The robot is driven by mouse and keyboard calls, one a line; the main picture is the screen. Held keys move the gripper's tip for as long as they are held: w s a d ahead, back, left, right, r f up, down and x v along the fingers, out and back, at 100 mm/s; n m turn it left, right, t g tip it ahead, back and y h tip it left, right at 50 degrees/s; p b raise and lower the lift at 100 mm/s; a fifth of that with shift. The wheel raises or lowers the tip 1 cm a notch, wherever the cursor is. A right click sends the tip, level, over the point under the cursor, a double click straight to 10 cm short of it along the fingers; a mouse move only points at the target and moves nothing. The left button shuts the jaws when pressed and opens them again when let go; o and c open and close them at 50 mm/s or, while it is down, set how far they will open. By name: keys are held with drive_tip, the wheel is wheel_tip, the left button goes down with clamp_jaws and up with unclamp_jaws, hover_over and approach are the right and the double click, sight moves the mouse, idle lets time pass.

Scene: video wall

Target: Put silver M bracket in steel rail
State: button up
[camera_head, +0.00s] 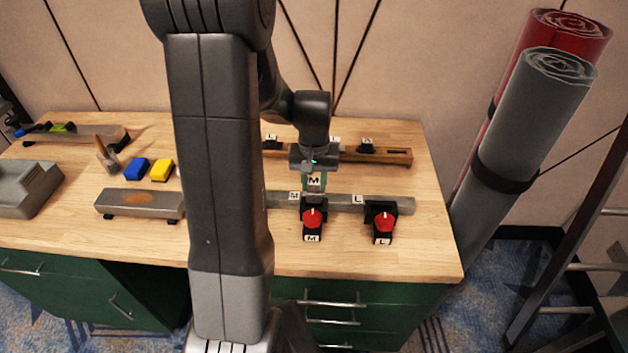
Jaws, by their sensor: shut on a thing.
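My gripper (314,166) points down over the right part of the bench and is shut on a small bracket (316,184) with a white M label. The bracket's silver colour is hard to make out at this size. The grey steel rail (342,206) lies along the front of the bench, with M and L labels on it. The held bracket is just above or behind the rail by the M label; I cannot tell whether they touch. Black clamps with red knobs, M (312,219) and L (382,222), sit at the rail's front. My arm hides the rail's left part.
A brown rail (390,157) with black labelled pieces lies behind. To the left are a grey bar with a rusty patch (140,203), a blue block (136,169), a yellow block (161,170) and a grey case (30,188). Rolled mats (520,120) lean at the right.

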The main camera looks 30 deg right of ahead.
sight(314, 194)
drive_tip(key=shift+f, duration=0.25)
drive_tip(key=shift+f+b, duration=0.4)
drive_tip(key=shift+b, duration=0.1)
drive_tip(key=shift+f, duration=0.25)
idle(0.4)
drive_tip(key=shift+f+b, duration=0.6)
drive_tip(key=shift+b, duration=0.1)
drive_tip(key=shift+f, duration=0.1)
drive_tip(key=shift+f+b, duration=0.6)
drive_tip(key=shift+f, duration=0.1)
drive_tip(key=o, duration=1.7)
